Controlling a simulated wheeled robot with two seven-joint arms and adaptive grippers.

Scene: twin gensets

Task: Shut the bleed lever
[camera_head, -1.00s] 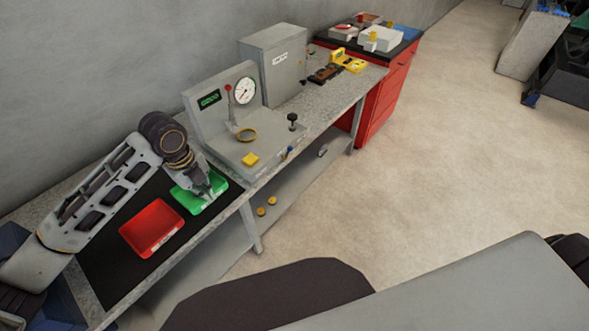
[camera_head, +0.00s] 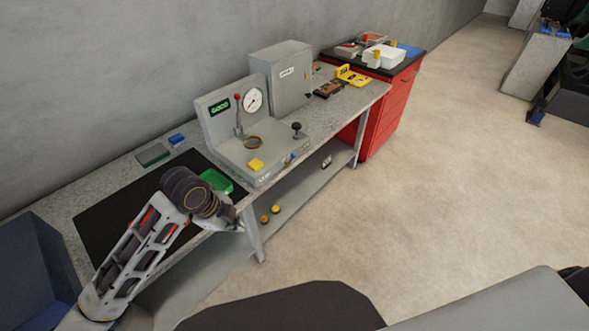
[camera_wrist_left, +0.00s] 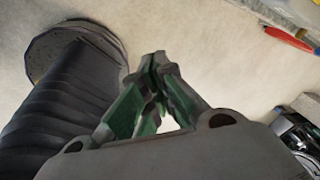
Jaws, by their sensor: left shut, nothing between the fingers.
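The grey test rig (camera_head: 238,153) stands on the bench with a round white gauge (camera_head: 252,100) and a green display reading GOOD. An upright lever with a red knob (camera_head: 238,114) rises in front of the panel. A black knob (camera_head: 297,127) stands at the deck's right, and a small blue part (camera_head: 291,158) sits on the front edge. I cannot tell for certain which of these is the bleed lever. My left gripper (camera_head: 238,226) is at the bench's front edge, left of and apart from the rig. In the left wrist view its fingers (camera_wrist_left: 158,62) are shut and empty.
A green tray (camera_head: 217,180) lies on the black mat (camera_head: 105,215); my left arm covers most of the red tray. A yellow block (camera_head: 256,163) lies on the rig's deck. A grey cabinet (camera_head: 281,77) and red drawer unit (camera_head: 383,110) stand beyond. The floor at right is open.

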